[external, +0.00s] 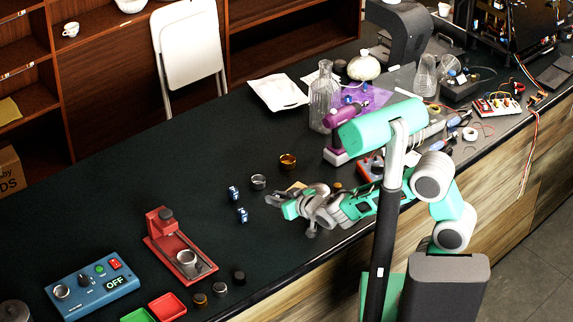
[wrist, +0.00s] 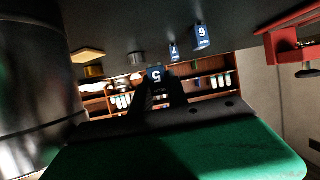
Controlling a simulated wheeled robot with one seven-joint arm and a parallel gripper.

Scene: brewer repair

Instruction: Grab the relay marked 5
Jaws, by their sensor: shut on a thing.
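The relay marked 5 (wrist: 156,75) is a small blue block with a white number, seen in the wrist view between the dark fingertips of my gripper (wrist: 160,90). My gripper is shut on it. In the external view my gripper (external: 276,202) is low over the dark worktop, and the held relay cannot be made out there. Two other blue relays stand nearby on the worktop, one (external: 234,192) farther back and one (external: 242,214) nearer. In the wrist view one (wrist: 174,51) seems marked 7 and the other (wrist: 202,38) 6 or 9.
A silver cup (external: 258,182) and a brass cup (external: 288,161) stand behind my gripper. A red press-like fixture (external: 166,232) and a blue control box reading OFF (external: 92,285) are at left. A glass bottle (external: 325,98) stands farther back. The worktop left of the relays is clear.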

